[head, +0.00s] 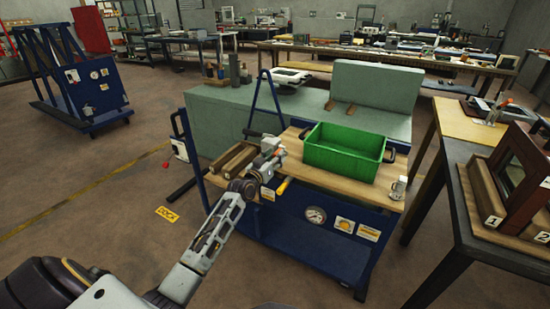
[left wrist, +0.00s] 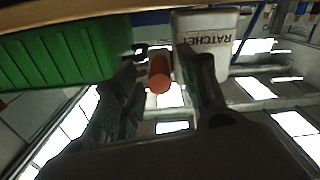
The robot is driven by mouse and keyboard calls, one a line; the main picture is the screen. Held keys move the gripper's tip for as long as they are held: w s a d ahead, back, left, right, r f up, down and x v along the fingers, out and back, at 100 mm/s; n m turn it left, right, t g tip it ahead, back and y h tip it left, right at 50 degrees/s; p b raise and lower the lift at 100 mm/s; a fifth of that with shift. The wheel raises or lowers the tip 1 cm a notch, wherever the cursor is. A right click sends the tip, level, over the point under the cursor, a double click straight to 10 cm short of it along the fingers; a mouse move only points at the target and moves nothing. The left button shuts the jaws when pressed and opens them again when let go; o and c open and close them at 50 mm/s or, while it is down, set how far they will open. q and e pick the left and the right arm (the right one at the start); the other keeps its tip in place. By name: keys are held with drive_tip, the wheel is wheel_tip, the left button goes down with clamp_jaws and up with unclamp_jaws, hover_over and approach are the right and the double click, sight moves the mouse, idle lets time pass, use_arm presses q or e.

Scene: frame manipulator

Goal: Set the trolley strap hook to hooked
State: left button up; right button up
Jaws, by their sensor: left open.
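The blue trolley (head: 285,225) has a wooden top and stands in the middle of the head view. My left gripper (head: 268,157) is open over its near left edge, left of a green crate (head: 342,152). In the left wrist view an orange-red rounded knob or handle end (left wrist: 159,74) appears between the open fingers; I cannot tell whether they touch it. Behind it is a pale housing lettered RATCHET (left wrist: 207,38). The strap hook cannot be told apart for sure; my gripper hides part of this area in the head view.
A small metal mug-like object (head: 398,188) stands on the trolley's right end. Wooden blocks (head: 232,160) lie left of my gripper. A table with a framed box (head: 515,175) is at the right. Open floor (head: 100,195) lies to the left.

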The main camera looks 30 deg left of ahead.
use_arm(q)
drive_tip(key=shift+w, duration=0.25)
drive_tip(key=shift+c, duration=0.3)
clamp_jaws()
